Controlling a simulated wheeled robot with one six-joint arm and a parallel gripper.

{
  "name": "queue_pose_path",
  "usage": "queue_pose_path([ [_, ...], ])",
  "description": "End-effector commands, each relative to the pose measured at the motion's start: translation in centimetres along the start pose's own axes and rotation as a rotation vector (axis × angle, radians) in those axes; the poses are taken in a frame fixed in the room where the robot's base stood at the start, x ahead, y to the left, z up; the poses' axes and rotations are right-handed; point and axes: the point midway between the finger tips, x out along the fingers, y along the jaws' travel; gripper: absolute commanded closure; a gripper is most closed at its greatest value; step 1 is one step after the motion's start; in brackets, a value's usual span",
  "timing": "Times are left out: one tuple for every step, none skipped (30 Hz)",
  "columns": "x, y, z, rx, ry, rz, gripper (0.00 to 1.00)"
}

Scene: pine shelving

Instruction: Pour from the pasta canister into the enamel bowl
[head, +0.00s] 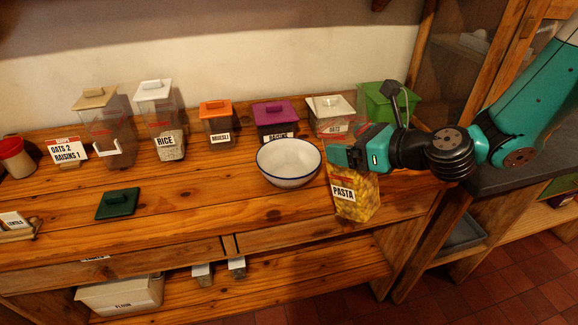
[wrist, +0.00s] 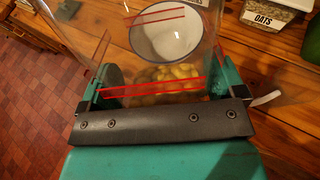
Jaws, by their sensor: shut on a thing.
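The pasta canister (head: 356,197) is clear with a "PASTA" label and yellow pasta inside. It looks slightly tilted and sits at the right of the bowl, near the shelf's front edge. My gripper (head: 345,158) is shut on its upper part. In the wrist view the canister (wrist: 160,88) is between the fingers of my gripper (wrist: 160,92), with pasta low inside. The enamel bowl (head: 289,160), white with a dark blue rim, stands on the shelf and looks empty. It shows through the clear canister in the wrist view (wrist: 168,38). I cannot tell whether the canister's base touches the shelf.
A row of lidded canisters stands behind: rice (head: 158,117), an orange-lidded one (head: 216,122), a purple-lidded one (head: 277,120), oats (head: 332,115) and a green box (head: 387,102). A dark green lid (head: 118,203) lies at left.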

Motion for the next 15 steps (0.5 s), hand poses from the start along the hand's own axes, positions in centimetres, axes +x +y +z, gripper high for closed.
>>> queue_pose_path([
  [-0.12,-0.01,0.36,0.000,0.003,0.000,0.56],
  [-0.13,-0.01,0.36,0.000,0.006,0.000,0.56],
  [-0.15,-0.01,0.35,-0.001,0.011,0.000,0.56],
  [-0.17,-0.02,0.33,-0.001,0.014,-0.001,0.56],
  [-0.18,-0.02,0.32,-0.001,0.018,-0.001,0.56],
  [-0.20,-0.02,0.29,-0.001,0.022,-0.001,0.56],
  [-0.22,-0.02,0.28,-0.001,0.026,-0.001,0.56],
  [-0.23,-0.01,0.26,-0.001,0.029,0.000,0.56],
  [-0.25,-0.01,0.24,-0.001,0.033,0.000,0.56],
  [-0.26,-0.01,0.21,-0.001,0.036,0.000,0.56],
  [-0.26,0.00,0.18,-0.001,0.038,0.000,0.56],
  [-0.26,-0.01,0.13,-0.001,0.040,0.000,0.56],
  [-0.25,-0.01,0.09,-0.001,0.042,0.000,0.56],
  [-0.24,-0.01,0.05,-0.001,0.042,0.000,0.56],
  [-0.23,-0.01,0.01,-0.001,0.042,0.000,0.56],
])
